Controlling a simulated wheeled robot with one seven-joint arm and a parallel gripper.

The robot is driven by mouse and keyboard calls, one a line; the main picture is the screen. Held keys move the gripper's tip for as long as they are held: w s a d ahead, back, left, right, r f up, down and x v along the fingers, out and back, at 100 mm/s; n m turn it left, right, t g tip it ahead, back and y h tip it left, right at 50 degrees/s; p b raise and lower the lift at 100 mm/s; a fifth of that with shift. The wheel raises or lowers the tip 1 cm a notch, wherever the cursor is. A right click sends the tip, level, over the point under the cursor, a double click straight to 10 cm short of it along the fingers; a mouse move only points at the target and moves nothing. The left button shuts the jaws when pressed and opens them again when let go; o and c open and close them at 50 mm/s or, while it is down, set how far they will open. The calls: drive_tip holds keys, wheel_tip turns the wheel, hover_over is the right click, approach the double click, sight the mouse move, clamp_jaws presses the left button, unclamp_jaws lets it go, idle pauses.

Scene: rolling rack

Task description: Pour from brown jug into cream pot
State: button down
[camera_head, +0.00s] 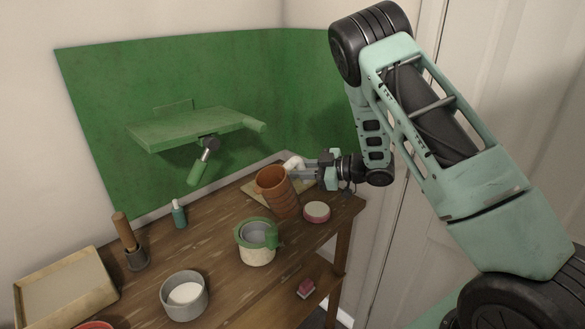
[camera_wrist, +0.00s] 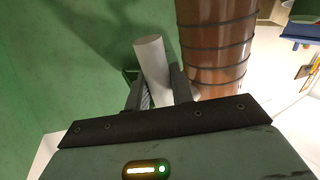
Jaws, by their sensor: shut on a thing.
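The brown jug (camera_head: 277,192) is ribbed and has a pale handle (camera_head: 293,163). It is tilted a little, its top leaning left, at the back right of the wooden table. My gripper (camera_head: 303,172) is shut on the jug's handle. In the wrist view the pale handle (camera_wrist: 152,62) stands between the two fingers (camera_wrist: 157,90), with the brown jug wall (camera_wrist: 215,45) to the right. The cream pot (camera_head: 257,255) has a green rim and a grey inside. It stands upright on the table, left of and nearer than the jug, apart from it. The jug's contents are hidden.
A pink-and-white round tin (camera_head: 316,212) sits right of the jug. A grey bowl (camera_head: 184,296), a teal bottle (camera_head: 179,214), a wooden-handled tool in a holder (camera_head: 129,243) and a tray (camera_head: 66,290) stand left. A green panel (camera_head: 165,75) with a shelf (camera_head: 190,128) rises behind.

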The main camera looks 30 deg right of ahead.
sight(289, 171)
drive_tip(key=shift+s+a+r+n+h+p, duration=0.15)
drive_tip(key=shift+a+r+n+h+p, duration=0.5)
drive_tip(key=shift+n+h, duration=0.35)
drive_tip(key=shift+s+a+n+g+h+p, duration=0.1)
drive_tip(key=shift+a+n+g+h+p, duration=0.25)
drive_tip(key=shift+n+h, duration=0.35)
drive_tip(key=a+n+h, duration=0.2)
drive_tip(key=shift+s+a+p, duration=0.3)
drive_tip(key=shift+p, duration=0.05)
drive_tip(key=shift+d, duration=0.2)
drive_tip(key=shift+s+a+r+n+h+p, duration=0.15)
drive_tip(key=shift+a+r+n+h+p, duration=0.25)
drive_tip(key=shift+a, duration=0.35)
drive_tip(key=shift+s+a+r+n+h+p, duration=0.15)
drive_tip(key=shift+a+r+n+h+p, duration=0.1)
drive_tip(key=shift+a+r+n+h, duration=0.35)
drive_tip(key=shift+s+a+r+n+h+p, duration=0.2)
drive_tip(key=shift+a+r+h+p, duration=0.15)
drive_tip(key=shift+a, duration=0.5)
idle(3.3)
